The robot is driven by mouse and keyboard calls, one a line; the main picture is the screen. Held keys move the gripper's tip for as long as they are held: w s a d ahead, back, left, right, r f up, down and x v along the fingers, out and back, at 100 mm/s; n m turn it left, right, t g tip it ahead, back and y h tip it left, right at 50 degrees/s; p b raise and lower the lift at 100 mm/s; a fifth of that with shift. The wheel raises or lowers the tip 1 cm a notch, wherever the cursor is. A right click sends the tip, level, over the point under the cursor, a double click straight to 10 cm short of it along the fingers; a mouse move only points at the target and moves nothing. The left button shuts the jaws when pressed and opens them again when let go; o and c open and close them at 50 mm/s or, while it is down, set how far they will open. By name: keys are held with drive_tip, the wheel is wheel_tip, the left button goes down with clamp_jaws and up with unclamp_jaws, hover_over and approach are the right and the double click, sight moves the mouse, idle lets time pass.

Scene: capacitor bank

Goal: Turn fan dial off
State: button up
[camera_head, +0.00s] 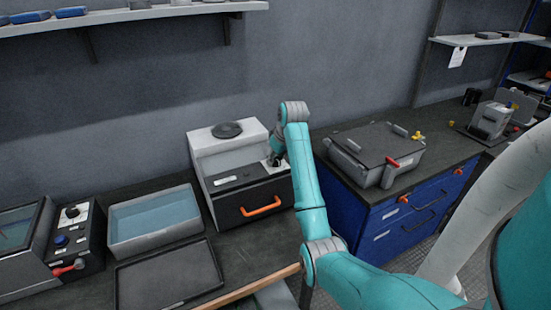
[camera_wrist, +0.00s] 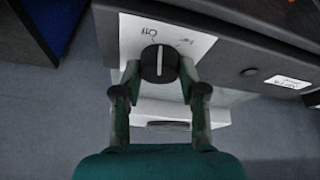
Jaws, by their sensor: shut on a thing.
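The fan dial (camera_wrist: 158,62) is a round black knob with a white pointer line on a white label plate (camera_wrist: 196,42). "Off" is printed on the plate to the upper left of the knob, and another mark too small to read lies to the upper right. The pointer line runs roughly up and down in the wrist view. My gripper (camera_wrist: 160,74) has a finger on each side of the knob and is shut on it. In the head view my gripper (camera_head: 275,158) is at the right front of the white and dark unit (camera_head: 214,160), hiding most of the dial.
The unit has an orange handle (camera_head: 261,206) on its front and a dark round disc (camera_head: 227,130) on top. A tray of blue liquid (camera_head: 155,218) and a flat dark tray (camera_head: 168,275) lie left. A grey case (camera_head: 376,150) stands right, on blue drawers (camera_head: 425,202).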

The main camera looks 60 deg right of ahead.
drive_tip(key=shift+n+y, duration=0.6)
drive_tip(key=shift+n, duration=1)
drive_tip(key=o, duration=1.1)
drive_tip(key=shift+o, duration=0.2)
